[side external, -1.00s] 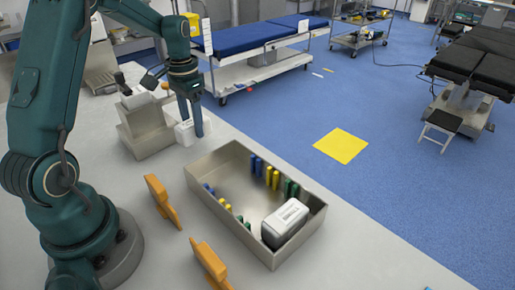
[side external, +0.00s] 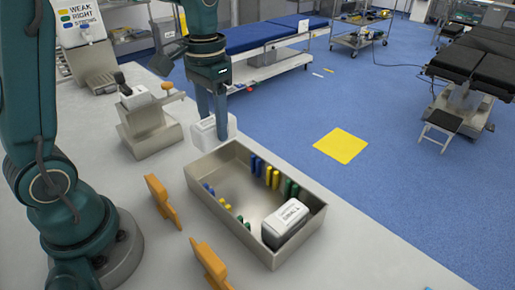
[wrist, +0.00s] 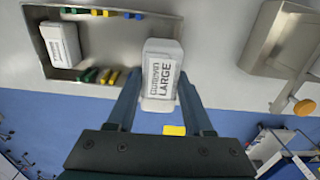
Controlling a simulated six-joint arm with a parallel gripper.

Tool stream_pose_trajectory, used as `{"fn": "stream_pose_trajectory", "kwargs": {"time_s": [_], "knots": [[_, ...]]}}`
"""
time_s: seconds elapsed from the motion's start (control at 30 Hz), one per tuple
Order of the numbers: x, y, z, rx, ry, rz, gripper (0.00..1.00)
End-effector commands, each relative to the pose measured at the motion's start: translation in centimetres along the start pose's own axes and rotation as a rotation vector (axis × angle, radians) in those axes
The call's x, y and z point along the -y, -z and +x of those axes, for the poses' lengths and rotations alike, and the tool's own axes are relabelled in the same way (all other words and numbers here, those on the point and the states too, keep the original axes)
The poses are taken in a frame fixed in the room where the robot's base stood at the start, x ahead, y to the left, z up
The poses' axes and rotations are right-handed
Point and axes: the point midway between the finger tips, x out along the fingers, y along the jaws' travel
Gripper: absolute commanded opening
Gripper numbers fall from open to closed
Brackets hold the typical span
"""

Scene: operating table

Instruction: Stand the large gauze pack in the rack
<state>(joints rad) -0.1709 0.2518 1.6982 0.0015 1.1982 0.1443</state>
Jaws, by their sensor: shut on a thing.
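The large gauze pack (side external: 207,135) is a white block; its face reads LARGE in the wrist view (wrist: 162,72). My gripper (side external: 221,118) is shut on it, with one finger on each side in the wrist view (wrist: 160,90). In the side view the pack hangs just beyond the rack's far left end, partly hidden by the fingers. The rack (side external: 207,203) is an open steel tray with blue, yellow and green pegs along both long walls. A white pack marked SMALL (side external: 286,222) sits at its near right end, among the green pegs.
A stepped steel stand (side external: 150,130) with an orange knob is left of the rack. Two orange brackets (side external: 162,197) stand along the rack's near left side. A sign (side external: 80,22) reading WEAK, RIGHT, STRONG stands at the back left. The rack's middle is empty.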

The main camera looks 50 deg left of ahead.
Motion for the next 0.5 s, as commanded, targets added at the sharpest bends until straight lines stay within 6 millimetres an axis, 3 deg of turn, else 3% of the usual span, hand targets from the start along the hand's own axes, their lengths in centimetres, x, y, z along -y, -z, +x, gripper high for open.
{"fn": "stream_pose_trajectory", "kwargs": {"time_s": [0.17, 0.5], "knots": [[-0.7, 0.0, 0.2, -0.006, 0.001, 0.026, 0.00], [-0.6, 0.0, 2.6, -0.003, 0.000, 0.026, 0.00]]}}
